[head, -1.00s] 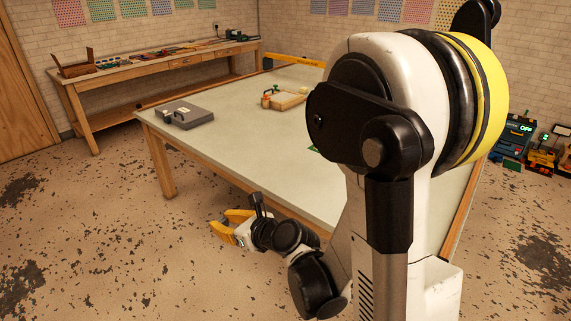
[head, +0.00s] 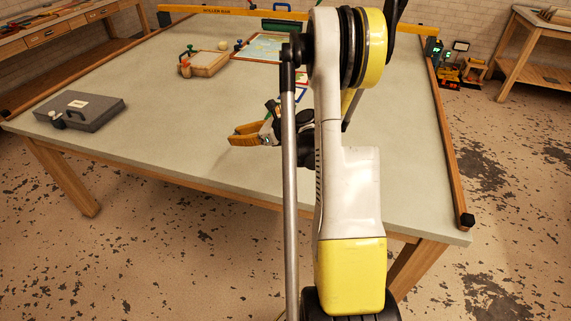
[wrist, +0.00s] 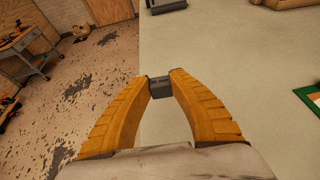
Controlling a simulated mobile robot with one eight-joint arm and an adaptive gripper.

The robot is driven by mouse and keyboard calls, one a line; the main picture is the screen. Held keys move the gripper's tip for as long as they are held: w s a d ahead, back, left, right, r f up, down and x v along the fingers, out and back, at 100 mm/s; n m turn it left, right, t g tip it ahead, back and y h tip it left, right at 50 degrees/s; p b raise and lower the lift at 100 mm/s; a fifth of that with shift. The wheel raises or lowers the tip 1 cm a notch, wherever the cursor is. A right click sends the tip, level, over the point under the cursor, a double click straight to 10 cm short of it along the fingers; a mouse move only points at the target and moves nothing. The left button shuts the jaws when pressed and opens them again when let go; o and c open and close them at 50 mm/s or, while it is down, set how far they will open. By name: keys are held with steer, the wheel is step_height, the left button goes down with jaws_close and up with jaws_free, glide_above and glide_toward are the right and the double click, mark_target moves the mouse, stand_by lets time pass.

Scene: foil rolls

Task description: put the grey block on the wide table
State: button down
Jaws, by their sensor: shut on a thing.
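The grey block (wrist: 160,87) is a small dark grey piece between the fingertips of my gripper (wrist: 160,84) in the wrist view. The two orange fingers are shut on it. In the head view my gripper (head: 233,139) points left, over the front part of the wide table (head: 170,125); the block cannot be made out there. The wide table has a pale grey-green top and wooden legs, and its top also shows in the wrist view (wrist: 235,70). The gap between block and tabletop is hard to judge.
A grey case (head: 85,110) lies at the table's left. A wooden board with clamps (head: 205,64) and a framed map-like sheet (head: 262,47) lie farther back. A yellow bar (head: 225,11) runs along the far edge. The front middle of the tabletop is clear.

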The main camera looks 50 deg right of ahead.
steer(key=s+d+f+b, duration=0.1)
steer(key=s+d, duration=0.3)
steer(key=d, duration=0.3)
steer(key=s+d+f, duration=0.1)
steer(key=s+d, duration=0.3)
steer(key=d, duration=0.3)
steer(key=b, duration=0.5)
glide_above(257, 167)
steer(key=shift+n+y, duration=0.3)
steer(key=shift+y, duration=0.1)
step_height(257, 167, down, 7)
steer(key=shift+d, duration=0.1)
step_height(257, 167, down, 4)
steer(key=shift+w+f+b, duration=0.1)
steer(key=shift+b, duration=1.05)
steer(key=c, duration=1.3)
jaws_free()
steer(key=shift+o, duration=0.2)
